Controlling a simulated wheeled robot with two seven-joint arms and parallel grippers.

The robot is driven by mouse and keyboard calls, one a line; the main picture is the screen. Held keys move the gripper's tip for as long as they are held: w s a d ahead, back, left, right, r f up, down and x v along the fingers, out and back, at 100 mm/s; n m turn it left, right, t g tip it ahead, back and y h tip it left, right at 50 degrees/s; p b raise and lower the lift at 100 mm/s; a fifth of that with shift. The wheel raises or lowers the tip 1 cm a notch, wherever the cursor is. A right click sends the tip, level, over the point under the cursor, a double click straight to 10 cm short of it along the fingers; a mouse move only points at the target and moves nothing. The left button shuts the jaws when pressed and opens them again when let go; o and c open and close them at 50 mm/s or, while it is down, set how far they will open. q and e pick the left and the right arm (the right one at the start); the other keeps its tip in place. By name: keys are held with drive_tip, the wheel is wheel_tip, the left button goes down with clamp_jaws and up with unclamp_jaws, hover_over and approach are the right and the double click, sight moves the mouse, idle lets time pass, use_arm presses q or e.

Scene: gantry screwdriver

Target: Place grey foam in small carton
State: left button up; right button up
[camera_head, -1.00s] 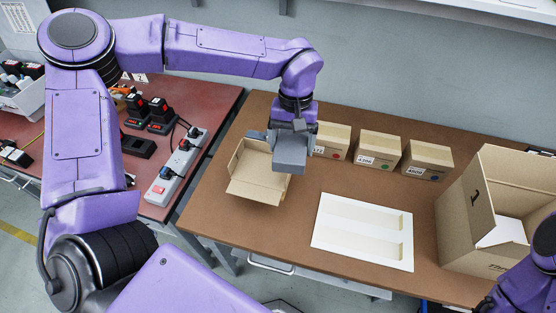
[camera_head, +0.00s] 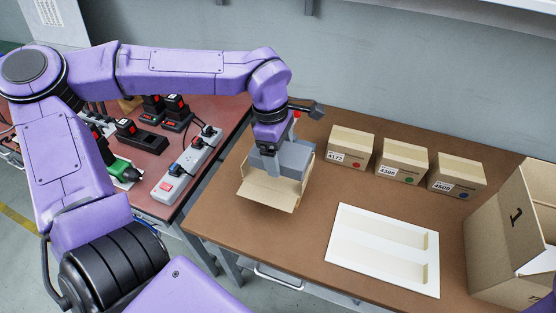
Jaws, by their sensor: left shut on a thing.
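The small carton (camera_head: 268,194) stands open on the brown table, with its flap folded out toward the front. My left gripper (camera_head: 277,150) is over the carton, pointing down. It is shut on a grey block, the grey foam (camera_head: 293,160), which covers most of the carton's opening. My gripper and the foam hide the carton's inside, so I cannot tell how deep the foam sits. My right gripper is out of view.
Three closed boxes (camera_head: 402,161) stand in a row at the back. A white tray (camera_head: 342,245) with two recesses lies at the front, and a large open carton (camera_head: 495,240) stands at the right. A power strip (camera_head: 190,166) and chargers are on the red table at left.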

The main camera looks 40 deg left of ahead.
use_arm(q)
drive_tip(key=w+f, duration=0.1)
drive_tip(key=w+a+f, duration=0.1)
drive_tip(key=f, duration=0.1)
drive_tip(key=w+a+f, duration=0.1)
drive_tip(key=f, duration=0.1)
drive_tip(key=shift+a, duration=0.2)
wheel_tip(320, 180, down, 3)
drive_tip(key=shift+r, duration=0.1)
drive_tip(key=shift+f, duration=0.25)
drive_tip(key=shift+f, duration=0.15)
drive_tip(key=o, duration=0.7)
drive_tip(key=r, duration=0.4)
drive_tip(key=a+r, duration=0.1)
drive_tip(key=r, duration=0.3)
drive_tip(key=a+r, duration=0.1)
drive_tip(key=r, duration=0.3)
drive_tip(key=shift+s+r+p, duration=0.15)
drive_tip(key=shift+s+p, duration=0.05)
drive_tip(key=shift+p, duration=0.1)
